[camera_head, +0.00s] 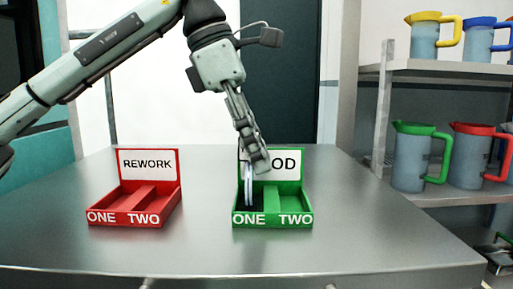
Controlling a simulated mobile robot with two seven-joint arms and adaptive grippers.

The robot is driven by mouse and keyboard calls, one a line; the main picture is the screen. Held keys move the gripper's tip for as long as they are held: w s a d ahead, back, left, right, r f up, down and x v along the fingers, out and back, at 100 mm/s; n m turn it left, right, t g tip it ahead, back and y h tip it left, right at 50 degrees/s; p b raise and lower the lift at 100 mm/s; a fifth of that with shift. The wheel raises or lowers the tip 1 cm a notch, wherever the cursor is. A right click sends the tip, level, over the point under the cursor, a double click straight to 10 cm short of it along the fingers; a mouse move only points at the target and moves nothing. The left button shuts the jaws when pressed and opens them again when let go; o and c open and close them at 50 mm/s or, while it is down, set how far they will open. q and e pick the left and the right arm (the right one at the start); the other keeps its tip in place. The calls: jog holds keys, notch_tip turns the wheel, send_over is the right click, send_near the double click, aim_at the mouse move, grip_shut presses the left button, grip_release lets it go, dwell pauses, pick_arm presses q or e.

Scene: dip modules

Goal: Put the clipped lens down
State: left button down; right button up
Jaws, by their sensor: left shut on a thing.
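My left gripper (258,160) comes down from above and is shut on the clipped lens (249,187), a thin, pale, upright piece. The lens hangs at compartment ONE of the green tray (272,219), whose back sign is partly covered by the gripper and reads "OD". Its lower end is at a dark area in that compartment; I cannot tell whether it touches the floor of the tray. Compartment TWO of the green tray looks empty. My right gripper is not in view.
A red tray (126,217) marked REWORK, with compartments ONE and TWO, stands to the left and looks empty. The metal table (190,250) is clear around both trays. Shelves (450,75) with several coloured-rim jugs stand at the right.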

pick_arm(q)
jog(key=c, duration=1.2)
grip_release()
jog(key=shift+o, duration=0.2)
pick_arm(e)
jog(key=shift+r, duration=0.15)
pick_arm(q)
jog(key=p+v, duration=0.1)
jog(key=v, duration=1.1)
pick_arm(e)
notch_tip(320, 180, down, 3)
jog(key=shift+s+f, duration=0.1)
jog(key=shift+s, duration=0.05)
pick_arm(q)
jog(key=shift+r, duration=0.1)
